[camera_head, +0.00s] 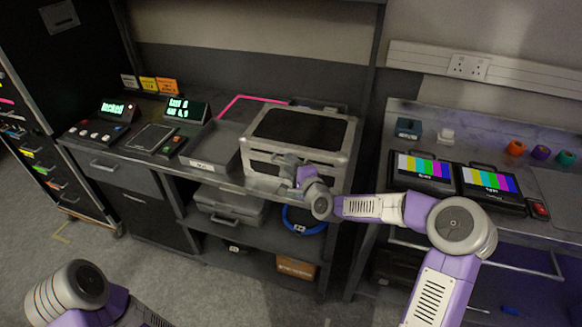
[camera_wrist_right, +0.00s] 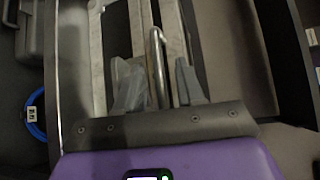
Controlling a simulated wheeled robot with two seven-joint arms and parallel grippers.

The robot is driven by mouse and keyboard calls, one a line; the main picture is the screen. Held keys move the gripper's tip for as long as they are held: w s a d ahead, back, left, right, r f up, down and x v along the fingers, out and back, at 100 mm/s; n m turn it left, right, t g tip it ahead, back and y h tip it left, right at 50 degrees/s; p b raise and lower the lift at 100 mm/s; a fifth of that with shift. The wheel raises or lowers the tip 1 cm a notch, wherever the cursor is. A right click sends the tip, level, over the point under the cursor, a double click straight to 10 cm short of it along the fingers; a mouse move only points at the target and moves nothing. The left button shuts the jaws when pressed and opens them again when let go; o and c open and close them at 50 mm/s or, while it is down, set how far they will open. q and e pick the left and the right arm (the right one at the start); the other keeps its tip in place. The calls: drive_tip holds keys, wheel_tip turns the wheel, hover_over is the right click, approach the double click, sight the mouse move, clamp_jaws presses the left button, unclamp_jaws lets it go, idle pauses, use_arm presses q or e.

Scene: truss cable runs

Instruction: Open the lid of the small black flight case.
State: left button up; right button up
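The flight case (camera_head: 300,128) has a black top panel and silver metal edges, and stands on the workbench with its lid shut. My right gripper (camera_head: 285,168) is at the front face of the case. In the right wrist view, my right gripper (camera_wrist_right: 160,88) is open, its fingers on either side of a thin metal bar (camera_wrist_right: 157,50) at the front of the case. Small gaps show between the bar and the fingers. Whether the fingertips touch the case is unclear. My left arm shows at the bottom left, but its gripper is out of view.
A grey tray (camera_head: 207,152) sits left of the case, with lit display boxes farther left. A pink cable (camera_head: 240,102) lies behind. The shelf below holds a grey case (camera_head: 230,205) and a blue cable coil (camera_head: 302,222). A right-hand bench carries two colour-bar screens (camera_head: 425,167).

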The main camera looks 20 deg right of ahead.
clamp_jaws()
idle(0.4)
